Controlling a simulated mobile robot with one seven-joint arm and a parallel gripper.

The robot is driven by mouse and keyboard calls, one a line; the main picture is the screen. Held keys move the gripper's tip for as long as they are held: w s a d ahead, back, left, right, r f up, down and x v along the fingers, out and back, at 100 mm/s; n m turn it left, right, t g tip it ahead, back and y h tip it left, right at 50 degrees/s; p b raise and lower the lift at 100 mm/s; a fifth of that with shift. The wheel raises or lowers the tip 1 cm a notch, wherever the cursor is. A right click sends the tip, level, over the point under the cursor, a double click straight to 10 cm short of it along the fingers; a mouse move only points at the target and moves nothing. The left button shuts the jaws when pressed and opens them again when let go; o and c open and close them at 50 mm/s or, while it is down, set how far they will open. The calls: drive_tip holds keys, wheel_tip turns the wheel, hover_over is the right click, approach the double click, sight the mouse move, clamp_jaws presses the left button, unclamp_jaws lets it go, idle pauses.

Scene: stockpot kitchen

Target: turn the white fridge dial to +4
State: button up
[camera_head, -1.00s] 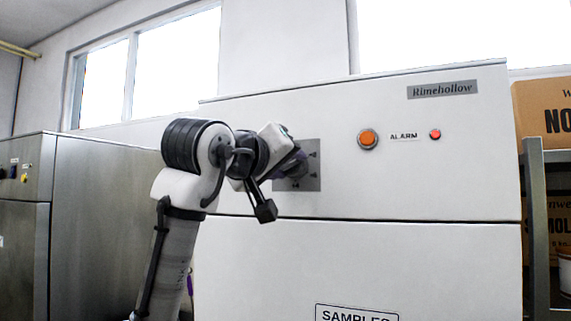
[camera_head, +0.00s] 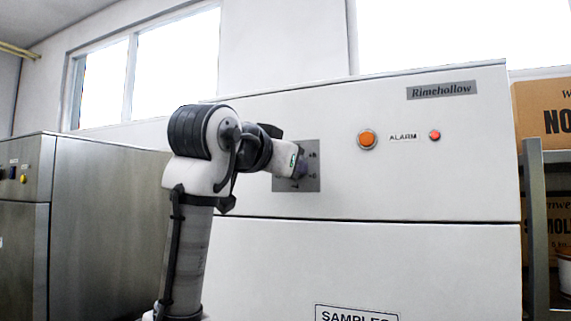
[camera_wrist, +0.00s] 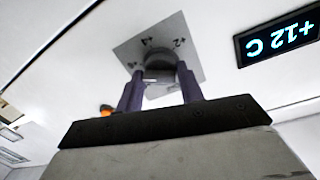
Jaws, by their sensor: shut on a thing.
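The fridge dial (camera_wrist: 158,58) is between the two purple fingers of my gripper (camera_wrist: 160,70) in the wrist view. It looks grey in shadow there, and the fingers are shut on its sides. It sits on a square grey plate (camera_wrist: 197,62) with small printed marks, too small to read surely. In the head view my gripper (camera_head: 299,168) reaches the grey dial plate (camera_head: 312,182) from the left and hides the dial. I cannot tell which mark the dial points to.
The white fridge front (camera_head: 440,180) carries an orange button (camera_head: 368,139) and a red alarm lamp (camera_head: 435,135) right of the plate. A steel cabinet (camera_head: 105,220) stands at left. A shelf with cardboard boxes (camera_head: 545,110) stands at right.

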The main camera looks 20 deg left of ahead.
drive_tip(key=m, duration=0.6)
drive_tip(key=shift+r+y, duration=0.1)
drive_tip(key=shift+y, duration=0.3)
drive_tip(key=m+y, duration=0.1)
drive_tip(key=m, duration=0.4)
drive_tip(key=shift+d+m, duration=0.1)
drive_tip(key=shift+m, duration=0.2)
drive_tip(key=o, duration=1)
drive_tip(key=s+b, duration=0.1)
drive_tip(key=s, duration=0.3)
drive_tip(key=s+b, duration=0.2)
drive_tip(key=s, duration=0.3)
drive_tip(key=s+r+b, duration=0.1)
drive_tip(key=s, duration=0.4)
drive_tip(key=shift+d+b, duration=0.1)
drive_tip(key=shift+b, duration=0.25)
drive_tip(key=shift+w, duration=0.1)
